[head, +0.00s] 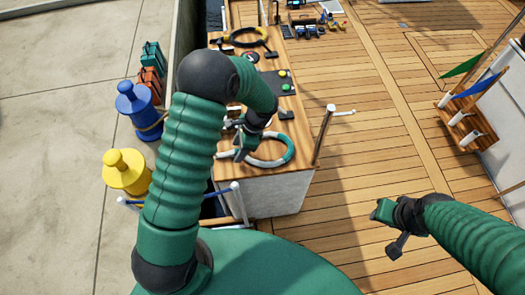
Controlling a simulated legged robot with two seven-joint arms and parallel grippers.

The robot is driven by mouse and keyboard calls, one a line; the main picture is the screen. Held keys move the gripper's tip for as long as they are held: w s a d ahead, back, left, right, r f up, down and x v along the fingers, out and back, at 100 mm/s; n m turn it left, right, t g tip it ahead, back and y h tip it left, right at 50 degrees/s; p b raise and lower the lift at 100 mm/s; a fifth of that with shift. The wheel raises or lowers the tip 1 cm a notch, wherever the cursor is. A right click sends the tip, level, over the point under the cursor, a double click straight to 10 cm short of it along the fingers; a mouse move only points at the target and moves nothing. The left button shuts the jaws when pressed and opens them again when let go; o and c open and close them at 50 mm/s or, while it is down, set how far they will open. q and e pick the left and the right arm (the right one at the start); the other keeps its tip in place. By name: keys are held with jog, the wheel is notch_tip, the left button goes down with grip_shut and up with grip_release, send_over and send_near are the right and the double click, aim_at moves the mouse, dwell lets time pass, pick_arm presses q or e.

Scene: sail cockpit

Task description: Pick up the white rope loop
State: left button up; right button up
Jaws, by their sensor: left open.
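The white rope loop (268,163) lies flat on the wooden top of the console (300,160). It is mostly white with a teal section at its right side. My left gripper (238,150) is at the left side of the loop, with its fingers open. I cannot tell whether it touches the loop, and my arm and gripper hide part of the loop's left side. My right gripper (381,211) hangs over the deck at the right, away from the loop. Its finger opening is too small to judge.
A panel with coloured buttons (275,83) sits between. A white-topped post (325,130) stands at the right edge. Blue (137,107) and yellow (127,172) bollards stand left.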

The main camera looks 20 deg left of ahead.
pick_arm(q)
jog(key=shift+s+f, duration=0.15)
jog(key=shift+f, duration=0.45)
jog(key=shift+a, duration=0.35)
jog(key=shift+c, duration=1)
jog(key=shift+a+f, duration=0.15)
jog(key=shift+a, duration=0.15)
jog(key=c, duration=0.5)
jog(key=shift+d, duration=0.15)
grip_shut()
jog(key=shift+d+r, duration=0.2)
jog(key=shift+d, duration=0.05)
